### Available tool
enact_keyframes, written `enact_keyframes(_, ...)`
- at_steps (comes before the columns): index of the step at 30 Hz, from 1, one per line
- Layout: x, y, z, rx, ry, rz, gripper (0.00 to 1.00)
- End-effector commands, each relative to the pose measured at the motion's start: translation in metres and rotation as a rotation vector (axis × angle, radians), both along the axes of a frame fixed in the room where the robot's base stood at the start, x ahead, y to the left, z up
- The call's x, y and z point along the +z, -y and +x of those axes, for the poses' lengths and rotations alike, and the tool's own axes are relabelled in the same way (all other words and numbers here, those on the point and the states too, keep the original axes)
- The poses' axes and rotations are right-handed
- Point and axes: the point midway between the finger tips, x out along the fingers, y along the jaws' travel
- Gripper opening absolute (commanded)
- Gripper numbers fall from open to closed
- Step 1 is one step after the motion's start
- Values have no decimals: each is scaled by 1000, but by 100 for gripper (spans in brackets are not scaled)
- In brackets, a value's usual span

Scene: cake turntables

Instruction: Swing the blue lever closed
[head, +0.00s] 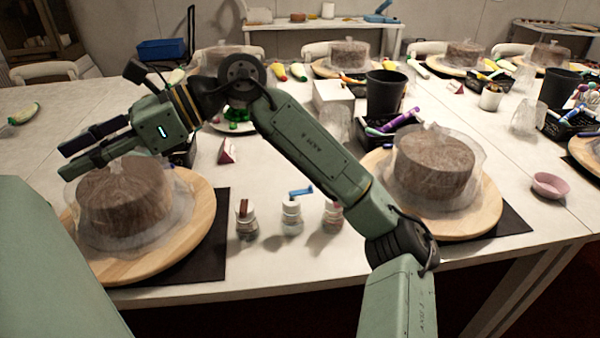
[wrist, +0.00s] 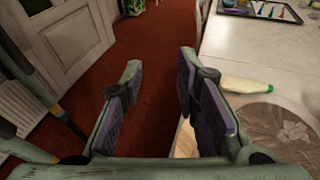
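A small blue lever (head: 300,192) shows in the head view on top of the middle one of three small jars near the table's front. It lies roughly level and sticks out to the right of its jar (head: 291,217). My gripper (head: 64,161) is far to the left of it, above the left cake, and points left. Its two fingers are apart with nothing between them; the wrist view shows the same open gripper (wrist: 158,75) facing the floor beyond the table's edge. The lever is not in the wrist view.
A wrapped cake (head: 124,200) on a wooden turntable (head: 205,225) stands left; another wrapped cake (head: 435,163) stands right of the jars. A jar (head: 246,219) stands left of the lever's jar, and one (head: 332,217) stands right.

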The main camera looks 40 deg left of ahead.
Motion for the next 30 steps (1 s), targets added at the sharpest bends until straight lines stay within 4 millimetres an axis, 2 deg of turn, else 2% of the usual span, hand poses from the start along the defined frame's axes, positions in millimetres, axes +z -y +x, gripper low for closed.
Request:
enact_keyframes(1, -28, -15, 45, -71, 205, -40, 29)
enact_keyframes(2, -47, -19, 75, -104, 326, -73, 29)
enact_keyframes(3, -67, -19, 116, -141, 475, -127, 29)
enact_keyframes(5, -89, -9, 176, -188, 667, -223, 29)
enact_keyframes(6, -97, 2, 214, -215, 774, -291, 29)
enact_keyframes(9, -102, 38, 289, -265, 971, -457, 29)
enact_keyframes(12, -98, 71, 334, -293, 1085, -586, 29)
enact_keyframes(15, -94, 90, 356, -306, 1137, -657, 29)
enact_keyframes(20, -104, 96, 362, -307, 1151, -682, 29)
enact_keyframes(30, -165, 95, 361, -305, 1146, -679, 29)
